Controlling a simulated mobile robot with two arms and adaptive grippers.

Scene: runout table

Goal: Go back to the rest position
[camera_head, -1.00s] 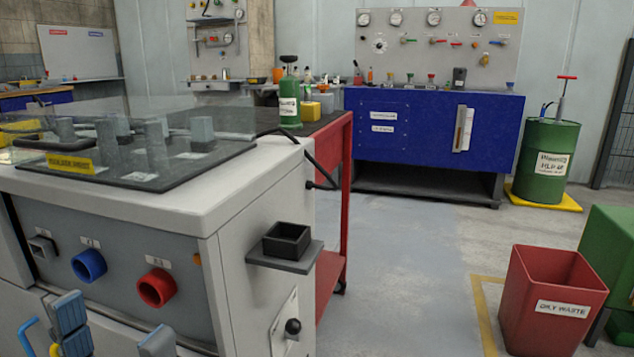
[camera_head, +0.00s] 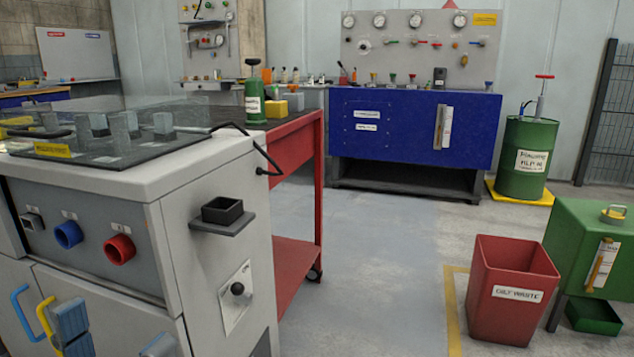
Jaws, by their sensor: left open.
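My left gripper (camera_head: 115,336) shows at the bottom left edge of the head view. Its two blue-grey finger pads stand apart with nothing seen between them, so it is open and empty. It is in front of the lower doors of the grey-white test cabinet (camera_head: 220,270). The rest of my left arm is below the frame. My right gripper is not in view.
The cabinet carries a side shelf with a small black tray (camera_head: 222,210), plus blue (camera_head: 68,235) and red (camera_head: 119,249) sockets. A red bin (camera_head: 510,290) and a green cabinet (camera_head: 590,240) stand at right. The grey floor (camera_head: 375,270) between is clear.

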